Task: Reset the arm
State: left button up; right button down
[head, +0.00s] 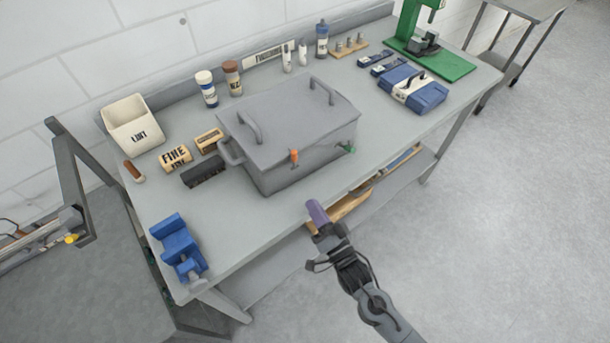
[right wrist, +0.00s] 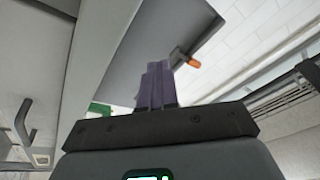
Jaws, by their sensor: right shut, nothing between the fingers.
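My right gripper (head: 317,212) is in the head view, in front of the workbench's front edge and below the grey lidded washer box (head: 285,125). Its purple fingers are together with nothing between them. The same fingers show in the right wrist view (right wrist: 157,85), pointing up, with the orange-tipped handle (right wrist: 193,62) beyond them to the right. The washer box stands closed on the bench, with an orange valve handle (head: 294,156) and a green one (head: 348,148) on its front. My left gripper shows in neither view.
The grey workbench (head: 235,235) holds a blue vise (head: 178,247), a white bin (head: 131,124), tan and dark blocks, bottles, a blue case (head: 412,90) and a green press (head: 430,45). A lower shelf holds wooden items (head: 345,207). The floor at right is clear.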

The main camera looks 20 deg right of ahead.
jog(key=s+d+f+n+g+h, duration=0.1)
jog(key=s+d+f+n+g, duration=0.15)
jog(key=s+g, duration=0.35)
jog(key=s+d+f+n+g+h, duration=0.1)
jog(key=s+d+n+g+h, duration=0.15)
jog(key=s+g, duration=0.45)
jog(key=s+d+f+n+g, duration=0.1)
jog(key=s+f+n+g, duration=0.15)
jog(key=s, duration=0.65)
notch_tip(320, 180, up, 31)
jog(key=s+n+g+p, duration=0.1)
jog(key=n+p, duration=0.1)
jog(key=p, duration=2.9)
notch_tip(320, 180, down, 35)
jog(key=b, duration=3.5)
jog(key=shift+d+m, duration=0.1)
jog(key=shift+m, duration=0.15)
